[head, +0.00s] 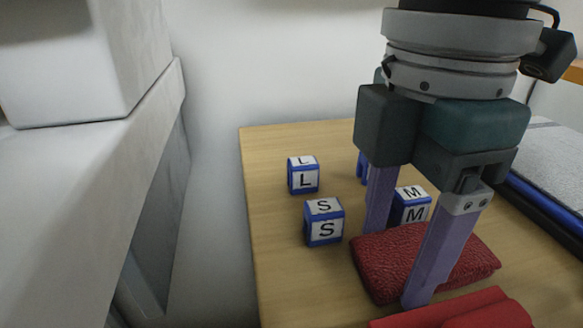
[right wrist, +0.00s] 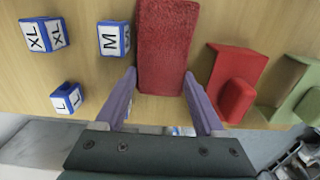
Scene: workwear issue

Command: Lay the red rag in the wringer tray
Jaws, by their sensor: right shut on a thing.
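The red rag (head: 470,258) is a thick, textured, folded pad at or just above the wooden table top; I cannot tell if it touches. My right gripper (head: 395,265) reaches down from above, with its two purple fingers on opposite sides of the rag, shut on it. In the right wrist view the rag (right wrist: 166,40) lies between the fingertips (right wrist: 160,76). I cannot make out the wringer tray for certain; a grey surface with a dark blue and black edge (head: 545,205) shows at the right. My left gripper is not in view.
Blue-and-white letter cubes stand near the rag: L (head: 304,177), S (head: 323,224), M (head: 411,207) and XL (right wrist: 43,35). A smooth red stepped piece (head: 480,312) lies close in front of the rag, with a green one (right wrist: 290,92) beyond. The table's left edge is clear.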

